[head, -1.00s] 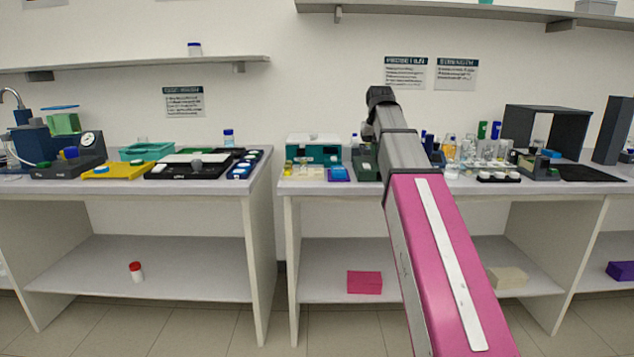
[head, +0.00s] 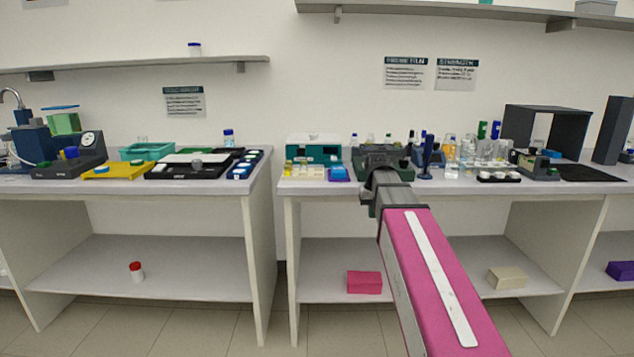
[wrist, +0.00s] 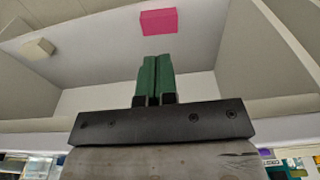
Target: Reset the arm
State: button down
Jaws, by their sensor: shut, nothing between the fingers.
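My gripper (wrist: 156,60) shows in the wrist view with its two green fingers close together and nothing between them. In the head view my pink arm reaches forward to the front edge of the right bench (head: 320,187). The arm's dark end is low, in front of dark green equipment (head: 385,157). The fingers cannot be made out in the head view. In the wrist view the fingertips point toward a pink box (wrist: 159,21), apart from it. That box also shows on the lower shelf in the head view (head: 364,283).
The benchtop right of my arm holds glassware (head: 490,152) and a dark open-fronted box (head: 548,130). A teal box (head: 313,150) stands left of it. A beige box (head: 507,277) lies on the lower shelf. A gap separates the left bench (head: 130,187).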

jog(key=s+f, duration=0.9)
jog(key=f, duration=0.4)
jog(key=s+f+g, duration=0.1)
jog(key=s+f, duration=0.7)
jog(key=f, duration=0.6)
jog(key=shift+s+f, duration=0.25)
jog(key=shift+s, duration=0.15)
